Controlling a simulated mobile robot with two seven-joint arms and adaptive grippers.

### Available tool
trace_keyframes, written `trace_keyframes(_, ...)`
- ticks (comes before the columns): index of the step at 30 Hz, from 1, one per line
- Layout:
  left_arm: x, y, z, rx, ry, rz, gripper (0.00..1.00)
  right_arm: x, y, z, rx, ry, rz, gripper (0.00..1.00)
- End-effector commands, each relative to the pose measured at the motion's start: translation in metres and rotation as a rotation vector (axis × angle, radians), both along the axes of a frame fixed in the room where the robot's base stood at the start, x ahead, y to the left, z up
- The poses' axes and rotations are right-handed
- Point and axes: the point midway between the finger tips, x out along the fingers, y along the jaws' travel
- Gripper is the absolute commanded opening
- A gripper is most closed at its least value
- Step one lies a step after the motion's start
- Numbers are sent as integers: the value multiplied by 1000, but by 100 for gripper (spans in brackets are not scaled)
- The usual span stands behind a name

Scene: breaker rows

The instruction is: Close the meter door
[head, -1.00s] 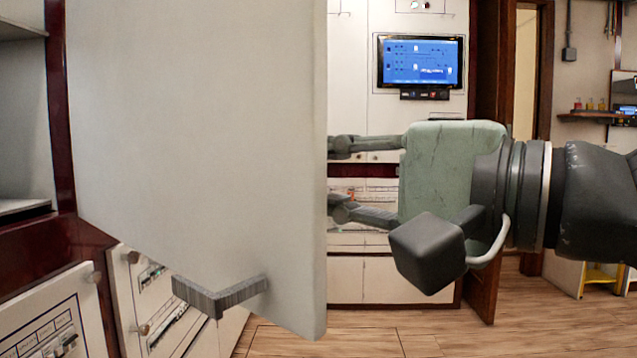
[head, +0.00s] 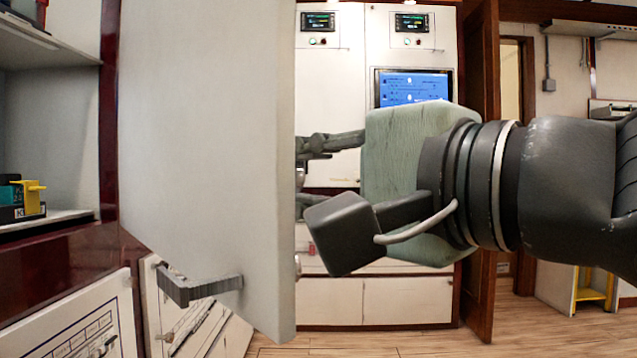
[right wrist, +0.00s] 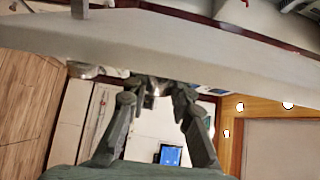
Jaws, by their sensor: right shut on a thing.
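The meter door (head: 205,150) is a large pale panel standing open at the left centre of the head view, with a grey bar handle (head: 200,287) low on its near face. It also crosses the upper part of the right wrist view (right wrist: 225,62). My right gripper (head: 305,175) reaches in from the right, its fingertips partly hidden behind the door's free edge. In the right wrist view its fingers (right wrist: 157,92) meet at the door's underside edge and are shut on part of it; the exact contact is unclear. My left gripper is out of view.
An open cabinet with a shelf (head: 55,218) holding a yellow and black item (head: 28,202) is at the left. Lower white panels (head: 75,315) sit beneath it. A cabinet wall with a blue screen (head: 412,88) stands behind my right arm. Wooden floor shows at the lower right.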

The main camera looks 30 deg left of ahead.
Motion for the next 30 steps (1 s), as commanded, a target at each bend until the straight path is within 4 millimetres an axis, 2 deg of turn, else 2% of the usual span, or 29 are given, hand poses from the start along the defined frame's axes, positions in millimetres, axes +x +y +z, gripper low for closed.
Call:
trace_keyframes(15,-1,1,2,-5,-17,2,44,-1,1,0,1,0,-4,0)
trace_keyframes(16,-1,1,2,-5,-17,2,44,-1,1,0,1,0,-4,24)
trace_keyframes(21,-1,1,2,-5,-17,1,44,-1,1,0,1,0,-5,44)
trace_keyframes(30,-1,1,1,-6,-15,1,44,-1,0,0,0,0,-5,44)
